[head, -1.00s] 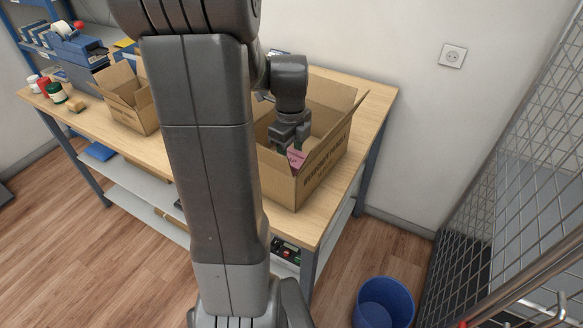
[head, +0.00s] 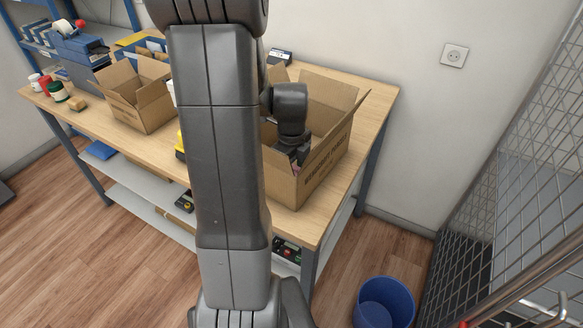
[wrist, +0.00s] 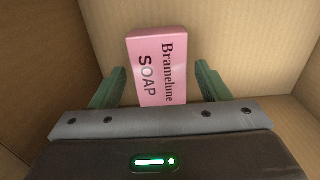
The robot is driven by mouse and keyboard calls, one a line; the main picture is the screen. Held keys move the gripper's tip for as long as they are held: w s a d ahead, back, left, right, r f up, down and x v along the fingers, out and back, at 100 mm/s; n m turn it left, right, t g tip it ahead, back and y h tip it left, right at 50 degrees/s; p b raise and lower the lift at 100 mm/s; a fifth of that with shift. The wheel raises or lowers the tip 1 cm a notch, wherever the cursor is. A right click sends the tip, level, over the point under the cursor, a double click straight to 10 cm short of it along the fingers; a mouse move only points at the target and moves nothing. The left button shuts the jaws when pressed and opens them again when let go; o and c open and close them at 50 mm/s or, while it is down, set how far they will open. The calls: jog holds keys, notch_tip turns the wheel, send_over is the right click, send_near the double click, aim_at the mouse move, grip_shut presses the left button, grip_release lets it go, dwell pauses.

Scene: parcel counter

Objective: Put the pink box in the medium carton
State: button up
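The pink box (wrist: 160,70), marked Bramelune SOAP, shows in the wrist view inside a cardboard carton. My gripper (wrist: 161,74) has one green finger on each side of it, with narrow gaps between the fingers and the box, so it looks open. In the head view my gripper (head: 294,152) is down inside the larger carton (head: 322,172) at the right of the bench, whose flaps are open. A smaller open carton (head: 140,110) stands to the left. No size label tells which one is medium.
The wooden bench (head: 308,230) carries several small jars (head: 58,92) and a tape dispenser (head: 80,42) at the left. A blue bin (head: 384,302) stands on the floor and a wire mesh cage (head: 520,190) is at the right. My arm hides the middle of the bench.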

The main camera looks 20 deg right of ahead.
notch_tip(320, 180, up, 12)
jog(key=shift+r, duration=0.2)
dwell(0.5)
jog(key=shift+c, duration=0.4)
dwell(0.8)
